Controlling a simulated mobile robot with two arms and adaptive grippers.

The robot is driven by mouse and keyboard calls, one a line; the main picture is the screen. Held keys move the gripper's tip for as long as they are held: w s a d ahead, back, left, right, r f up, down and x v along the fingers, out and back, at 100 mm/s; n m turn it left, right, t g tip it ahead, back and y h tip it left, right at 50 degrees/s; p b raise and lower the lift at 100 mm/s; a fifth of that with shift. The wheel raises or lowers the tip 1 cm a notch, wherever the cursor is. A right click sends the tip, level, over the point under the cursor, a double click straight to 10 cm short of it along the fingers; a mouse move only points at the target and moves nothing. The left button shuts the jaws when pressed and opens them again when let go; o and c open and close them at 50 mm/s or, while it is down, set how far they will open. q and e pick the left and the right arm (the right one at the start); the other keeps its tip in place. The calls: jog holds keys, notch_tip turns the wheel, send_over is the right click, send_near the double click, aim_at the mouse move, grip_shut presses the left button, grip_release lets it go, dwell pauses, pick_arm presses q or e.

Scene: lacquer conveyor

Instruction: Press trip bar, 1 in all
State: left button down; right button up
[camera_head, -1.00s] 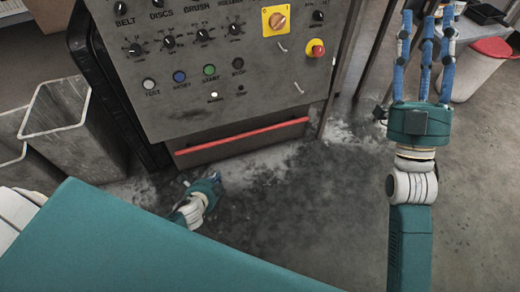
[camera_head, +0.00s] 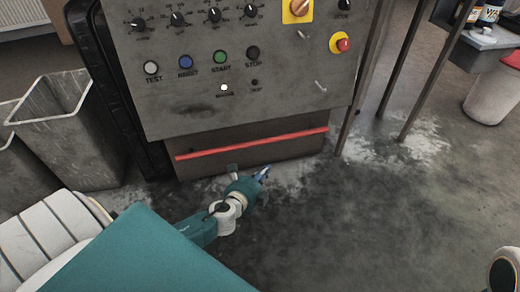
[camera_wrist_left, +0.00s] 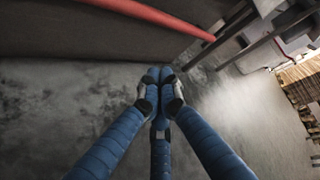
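The red trip bar (camera_head: 252,144) runs across the low front of the grey control cabinet and rises slightly to the right. It also shows in the left wrist view (camera_wrist_left: 140,10), along the top. My left gripper (camera_head: 264,172) is below the bar, near its middle in the head view, with a visible gap between them. In the left wrist view its blue fingers meet at their tips (camera_wrist_left: 160,76), shut with nothing between them. My right gripper is out of view.
The grey panel (camera_head: 200,105) carries knobs, buttons and a red emergency stop (camera_head: 340,42). Open grey bins (camera_head: 85,130) stand on the left. Metal legs (camera_head: 415,95) and a white bin (camera_head: 490,97) stand on the right. Floor is clear in front of the cabinet.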

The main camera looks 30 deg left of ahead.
aim_at(259, 145)
pick_arm(q)
jog(key=w+a+b, duration=0.1)
jog(key=w+a, duration=0.4)
jog(key=a, duration=0.1)
jog(key=shift+w+a, duration=0.35)
dwell(0.3)
jog(key=shift+w+a, duration=0.1)
dwell(1.3)
jog(key=shift+w+a, duration=0.2)
jog(key=shift+a, duration=0.05)
jog(key=shift+w+a, duration=0.5)
jog(key=shift+a, duration=0.1)
dwell(1.2)
jog(key=shift+s+d, duration=0.8)
jog(key=shift+d, duration=0.1)
jog(key=shift+d, duration=0.1)
jog(key=shift+s+d+p, duration=0.6)
jog(key=shift+s+d, duration=1.05)
jog(key=shift+d, duration=0.2)
